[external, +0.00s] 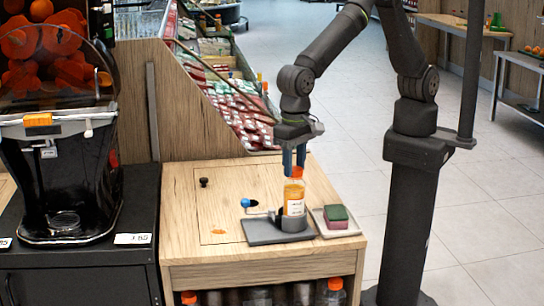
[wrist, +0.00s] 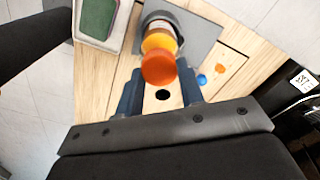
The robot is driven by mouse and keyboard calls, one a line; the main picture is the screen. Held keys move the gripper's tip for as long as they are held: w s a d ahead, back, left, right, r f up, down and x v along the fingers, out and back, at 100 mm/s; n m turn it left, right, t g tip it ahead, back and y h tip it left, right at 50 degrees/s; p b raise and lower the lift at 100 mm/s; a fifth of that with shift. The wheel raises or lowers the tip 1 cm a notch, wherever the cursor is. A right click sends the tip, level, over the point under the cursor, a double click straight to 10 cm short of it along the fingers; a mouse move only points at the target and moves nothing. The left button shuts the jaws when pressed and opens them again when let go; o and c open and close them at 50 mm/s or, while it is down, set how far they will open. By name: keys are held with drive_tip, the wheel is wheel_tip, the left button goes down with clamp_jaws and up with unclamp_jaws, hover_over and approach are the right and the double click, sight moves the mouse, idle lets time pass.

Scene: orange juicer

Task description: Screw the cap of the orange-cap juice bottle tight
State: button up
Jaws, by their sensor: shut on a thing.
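The juice bottle (external: 294,207) with orange juice and a white label stands upright in a dark round holder (external: 294,223) on a grey base plate (external: 262,236). Its orange cap (external: 297,172) sits on top of the neck. My gripper (external: 294,168) comes down from above, and its blue fingers are shut on the cap. In the wrist view the cap (wrist: 158,68) lies between the fingertips of my gripper (wrist: 159,70), with the bottle (wrist: 159,40) behind it. Whether a gap remains under the cap cannot be told.
A small black knob (external: 203,182) is on the wooden counter.

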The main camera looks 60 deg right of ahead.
sight(294, 169)
drive_tip(key=shift+m, duration=2.1)
drive_tip(key=o, duration=1.5)
drive_tip(key=shift+r, duration=3)
drive_tip(key=shift+f, duration=0.1)
wheel_tip(294, 169, down, 6)
drive_tip(key=shift+r, duration=0.1)
drive_tip(key=shift+n, duration=0.5)
